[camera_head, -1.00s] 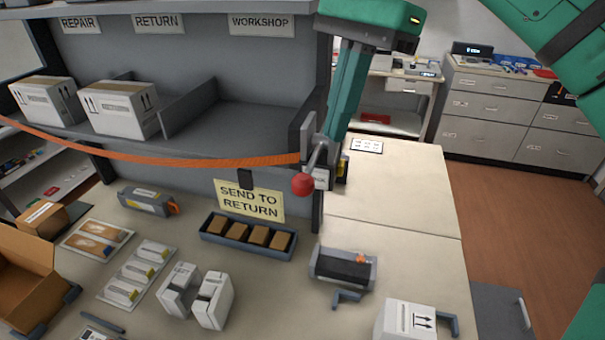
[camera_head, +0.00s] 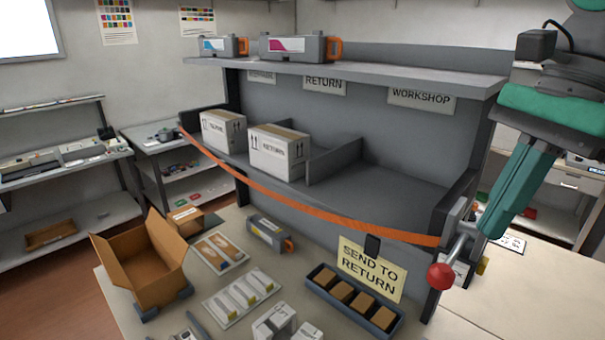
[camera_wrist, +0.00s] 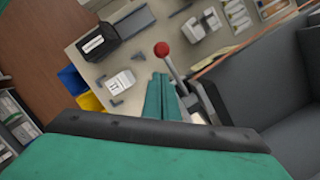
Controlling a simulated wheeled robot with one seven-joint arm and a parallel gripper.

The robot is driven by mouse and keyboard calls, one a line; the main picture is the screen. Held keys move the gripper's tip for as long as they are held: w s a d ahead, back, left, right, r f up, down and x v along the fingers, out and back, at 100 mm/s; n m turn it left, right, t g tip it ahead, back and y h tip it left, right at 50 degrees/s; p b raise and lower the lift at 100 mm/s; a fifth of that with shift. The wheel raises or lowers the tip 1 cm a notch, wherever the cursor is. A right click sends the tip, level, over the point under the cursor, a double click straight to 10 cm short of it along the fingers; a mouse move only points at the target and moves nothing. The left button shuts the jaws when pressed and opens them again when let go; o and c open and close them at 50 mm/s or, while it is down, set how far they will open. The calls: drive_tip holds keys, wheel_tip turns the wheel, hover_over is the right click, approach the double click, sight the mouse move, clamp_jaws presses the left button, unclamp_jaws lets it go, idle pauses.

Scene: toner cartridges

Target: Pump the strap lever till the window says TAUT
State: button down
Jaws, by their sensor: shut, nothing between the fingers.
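The strap lever is a metal rod with a red knob (camera_head: 440,276), on a ratchet bracket at the right end of the shelf. It slants down and left, and its knob also shows in the wrist view (camera_wrist: 162,48). The orange strap (camera_head: 320,215) runs across the shelf front to the bracket. My green gripper (camera_head: 489,230) is shut and empty, close beside the lever's bracket; I cannot tell whether it touches. Its fingers show next to the rod in the wrist view (camera_wrist: 161,80). A pale plate (camera_head: 460,270) sits behind the rod, its text unreadable.
Two white boxes (camera_head: 280,152) stand on the shelf behind the strap. A SEND TO RETURN sign (camera_head: 370,268) hangs below it. A blue tray (camera_head: 335,305) of brown blocks and an open carton (camera_head: 145,270) are on the bench. The bench right of the bracket is mostly clear.

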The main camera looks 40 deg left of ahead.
drive_tip(key=shift+s+d, duration=0.1)
drive_tip(key=shift+d, duration=0.05)
drive_tip(key=s+a+r, duration=0.2)
drive_tip(key=r, duration=0.1)
drive_tip(key=shift+s+a, duration=0.1)
drive_tip(key=shift+s, duration=0.2)
hover_over(442, 268)
drive_tip(key=w, duration=0.1)
drive_tip(key=f, duration=0.5)
drive_tip(key=shift+w+d+f, duration=0.1)
drive_tip(key=shift+d+f, duration=0.1)
drive_tip(key=shift+d, duration=0.15)
drive_tip(key=shift+s+d+f, duration=0.15)
drive_tip(key=shift+s+f, duration=0.05)
drive_tip(key=shift+f, duration=0.5)
